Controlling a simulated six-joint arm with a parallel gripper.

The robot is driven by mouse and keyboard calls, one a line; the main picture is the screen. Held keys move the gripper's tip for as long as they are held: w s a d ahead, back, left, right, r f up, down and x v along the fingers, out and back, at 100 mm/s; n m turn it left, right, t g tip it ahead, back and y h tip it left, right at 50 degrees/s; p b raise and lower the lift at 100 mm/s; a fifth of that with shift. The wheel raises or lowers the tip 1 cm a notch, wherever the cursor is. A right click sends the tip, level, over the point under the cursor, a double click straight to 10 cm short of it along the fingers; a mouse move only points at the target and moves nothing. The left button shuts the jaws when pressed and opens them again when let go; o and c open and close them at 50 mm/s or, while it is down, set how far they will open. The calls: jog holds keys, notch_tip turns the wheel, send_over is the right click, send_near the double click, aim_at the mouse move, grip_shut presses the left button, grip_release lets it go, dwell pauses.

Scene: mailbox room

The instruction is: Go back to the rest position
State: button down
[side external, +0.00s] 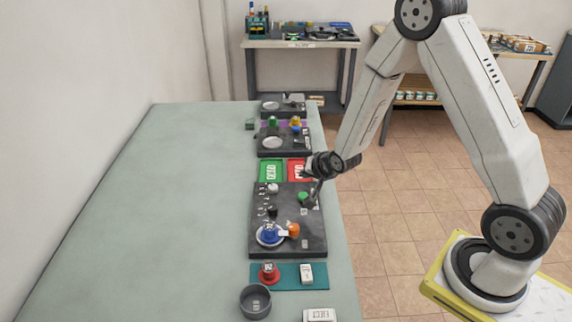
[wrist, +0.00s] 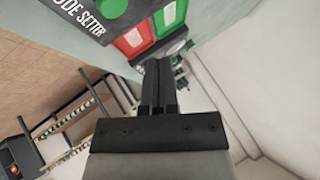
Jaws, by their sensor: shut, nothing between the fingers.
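My gripper (side external: 312,196) is above the right part of a dark control panel (side external: 288,250), close to a green button (side external: 304,197). In the wrist view my gripper (wrist: 158,65) has its fingers together with nothing between them. The green button (wrist: 113,8) shows at the top left there, beside the lettering "ODE SETTER". I cannot tell whether the fingertips touch the panel. My arm reaches in from the right.
Green (side external: 271,171) and red (side external: 299,170) plates lie behind the panel. A blue knob (side external: 269,232), an orange knob (side external: 293,230), a red button (side external: 268,273) and a grey round bowl (side external: 255,301) are nearer. The table's left side (side external: 150,220) is clear.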

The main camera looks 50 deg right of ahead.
jog(key=s+a+r+n+g, duration=0.3)
jog(key=s+r+n, duration=0.1)
jog(key=s, duration=0.4)
jog(key=s+a+r+n+g+y, duration=0.1)
jog(key=s+a+r+n+g, duration=0.2)
jog(key=s, duration=0.6)
notch_tip(320, 180, up, 2)
jog(key=a+n, duration=0.1)
jog(key=n, duration=0.2)
jog(key=shift+s+a+r+n, duration=0.2)
jog(key=shift+s+n, duration=0.1)
